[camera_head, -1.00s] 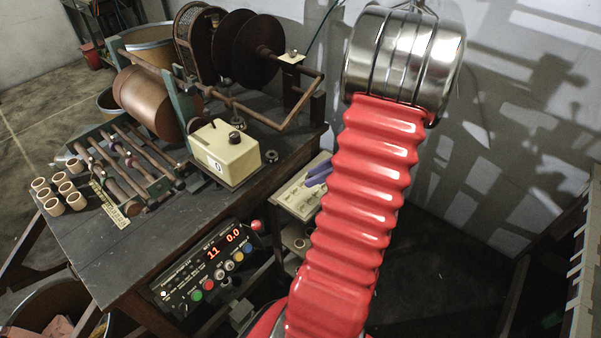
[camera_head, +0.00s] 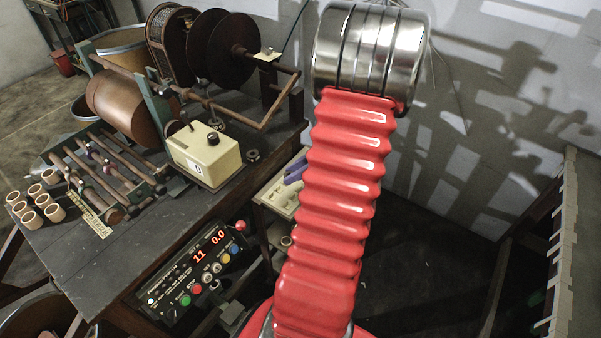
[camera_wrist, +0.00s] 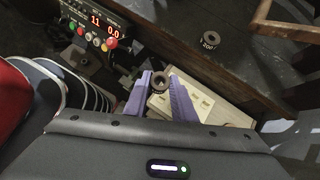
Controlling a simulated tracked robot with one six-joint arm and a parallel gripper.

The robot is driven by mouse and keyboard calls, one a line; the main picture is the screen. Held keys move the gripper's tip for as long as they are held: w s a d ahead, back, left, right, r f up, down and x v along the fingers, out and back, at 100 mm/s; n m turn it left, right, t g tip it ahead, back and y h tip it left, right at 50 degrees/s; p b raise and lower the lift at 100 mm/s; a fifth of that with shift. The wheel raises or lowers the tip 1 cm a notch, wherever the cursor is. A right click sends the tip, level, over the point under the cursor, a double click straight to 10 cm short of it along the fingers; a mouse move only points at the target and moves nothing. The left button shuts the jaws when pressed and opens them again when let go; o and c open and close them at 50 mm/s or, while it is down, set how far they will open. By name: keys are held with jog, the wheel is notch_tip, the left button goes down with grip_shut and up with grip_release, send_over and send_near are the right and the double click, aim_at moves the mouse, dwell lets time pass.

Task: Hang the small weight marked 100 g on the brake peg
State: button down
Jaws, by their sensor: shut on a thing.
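My gripper (camera_wrist: 160,98) has two purple fingers. They are closed around a small dark ring-shaped weight (camera_wrist: 159,82), seen at their tips in the wrist view; its marking is not readable. In the head view the purple fingers (camera_head: 295,170) show just left of my red arm, over a pale slotted tray (camera_head: 278,200) beside the bench; the weight is hidden there. A second dark weight, marked 200 (camera_wrist: 209,40), stands on the bench edge, also visible in the head view (camera_head: 252,156). I cannot make out the brake peg for certain.
The bench (camera_head: 100,245) carries a winding machine with dark discs (camera_head: 212,45), a cream box (camera_head: 205,155) and several cardboard cores (camera_head: 35,200). A control panel (camera_head: 195,270) reading 11 and 0.0 hangs on its front. A bent rod (camera_head: 270,115) reaches over the bench's right end.

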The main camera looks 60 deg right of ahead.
jog(key=w+r+m, duration=0.1)
jog(key=w+r, duration=2.2)
jog(key=w, duration=0.1)
jog(key=shift+w+a+r+h, duration=0.2)
jog(key=shift+w+r+h, duration=0.1)
jog(key=shift+r+h, duration=0.1)
jog(key=shift+f, duration=0.3)
jog(key=shift+f, duration=4.25)
